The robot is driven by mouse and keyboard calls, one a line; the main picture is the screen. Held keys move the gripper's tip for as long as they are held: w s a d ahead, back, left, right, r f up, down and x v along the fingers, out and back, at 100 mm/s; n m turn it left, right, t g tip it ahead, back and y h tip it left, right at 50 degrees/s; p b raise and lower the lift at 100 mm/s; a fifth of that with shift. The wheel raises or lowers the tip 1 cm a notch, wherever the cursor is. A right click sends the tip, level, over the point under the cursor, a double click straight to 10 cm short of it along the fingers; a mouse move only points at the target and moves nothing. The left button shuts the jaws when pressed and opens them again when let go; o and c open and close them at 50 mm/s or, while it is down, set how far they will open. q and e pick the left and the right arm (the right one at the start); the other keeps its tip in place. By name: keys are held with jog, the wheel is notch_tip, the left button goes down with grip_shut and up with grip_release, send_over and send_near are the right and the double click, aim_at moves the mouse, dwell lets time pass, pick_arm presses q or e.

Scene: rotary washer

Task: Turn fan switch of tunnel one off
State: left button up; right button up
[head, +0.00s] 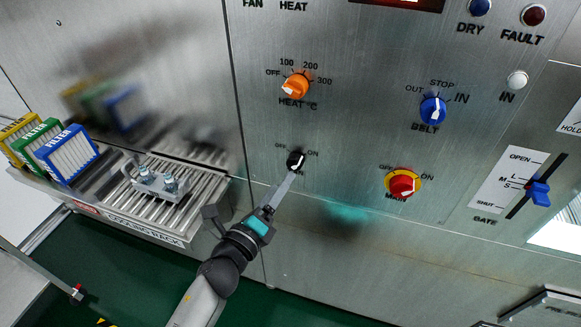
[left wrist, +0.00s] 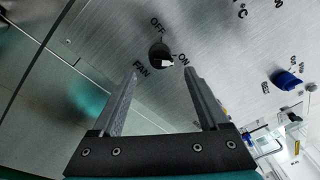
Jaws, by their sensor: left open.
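The fan switch is a small black rotary knob (head: 296,158) on the steel panel, below the orange heat knob. In the left wrist view the knob (left wrist: 158,54) shows OFF, ON and FAN labels around it, and its white pointer is turned toward ON. My left gripper (head: 288,180) reaches up from below, close to the knob in the head view. In the left wrist view its two fingers (left wrist: 162,76) are spread, with the knob just beyond the gap and nothing between them. Contact with the knob cannot be told. My right gripper does not show.
An orange heat knob (head: 296,86), a blue belt knob (head: 433,109), a red main switch (head: 402,184) and a blue gate slider (head: 538,192) share the panel. A roller rack (head: 120,228) with colored filters (head: 66,154) stands left. Panel space around the fan switch is clear.

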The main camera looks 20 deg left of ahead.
aim_at(292, 169)
pick_arm(q)
jog(key=shift+w+d, duration=0.15)
jog(key=shift+w, duration=0.9)
jog(key=shift+w+d, duration=0.2)
jog(key=shift+w, duration=0.8)
jog(key=shift+w+d, duration=0.15)
jog(key=shift+w, duration=0.9)
grip_shut()
